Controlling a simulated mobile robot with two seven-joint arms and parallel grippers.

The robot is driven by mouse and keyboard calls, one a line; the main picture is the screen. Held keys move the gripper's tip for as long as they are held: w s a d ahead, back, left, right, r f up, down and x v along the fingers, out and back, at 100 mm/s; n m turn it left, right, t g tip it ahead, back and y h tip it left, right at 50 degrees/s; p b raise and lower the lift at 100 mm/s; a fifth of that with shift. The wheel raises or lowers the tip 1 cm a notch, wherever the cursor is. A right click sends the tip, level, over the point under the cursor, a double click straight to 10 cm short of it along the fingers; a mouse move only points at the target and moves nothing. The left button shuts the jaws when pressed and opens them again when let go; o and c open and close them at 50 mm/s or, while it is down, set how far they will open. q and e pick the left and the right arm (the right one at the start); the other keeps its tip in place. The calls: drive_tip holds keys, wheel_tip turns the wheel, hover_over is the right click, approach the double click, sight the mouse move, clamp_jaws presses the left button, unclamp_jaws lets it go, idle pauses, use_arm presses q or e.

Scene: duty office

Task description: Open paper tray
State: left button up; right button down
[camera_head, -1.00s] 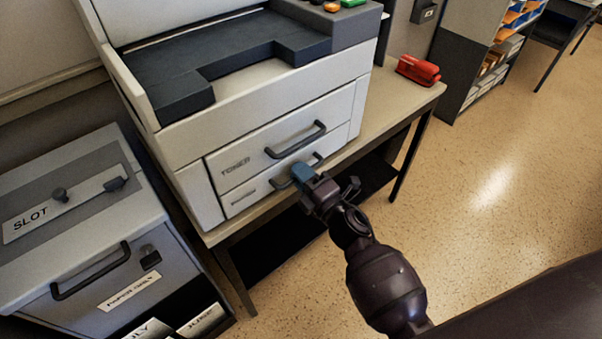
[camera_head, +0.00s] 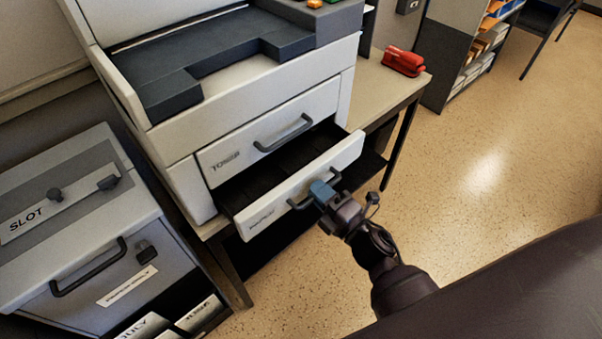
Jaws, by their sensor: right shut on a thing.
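The printer (camera_head: 250,95) stands on a table, with a toner drawer (camera_head: 232,150) shut on its front. Below it, the paper tray (camera_head: 340,158) is pulled out part way, and its dark inside shows behind the front panel. My right gripper (camera_head: 322,192) is shut on the dark handle (camera_head: 297,205) of the paper tray, and its blue fingertips hide part of that handle. My left gripper is not in view.
A grey bin marked SLOT (camera_head: 90,215) stands at the left, near the table. A red stapler (camera_head: 404,62) lies on the table's right end (camera_head: 385,90). The floor (camera_head: 480,170) at the right is clear.

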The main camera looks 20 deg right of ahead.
drive_tip(key=r+p+v, duration=0.1)
drive_tip(key=r+v, duration=0.1)
drive_tip(key=v, duration=1)
drive_tip(key=s+r+p+v, duration=0.1)
drive_tip(key=r+v, duration=0.2)
drive_tip(key=v, duration=1)
drive_tip(key=shift+d, duration=0.1)
drive_tip(key=c, duration=1.2)
unclamp_jaws()
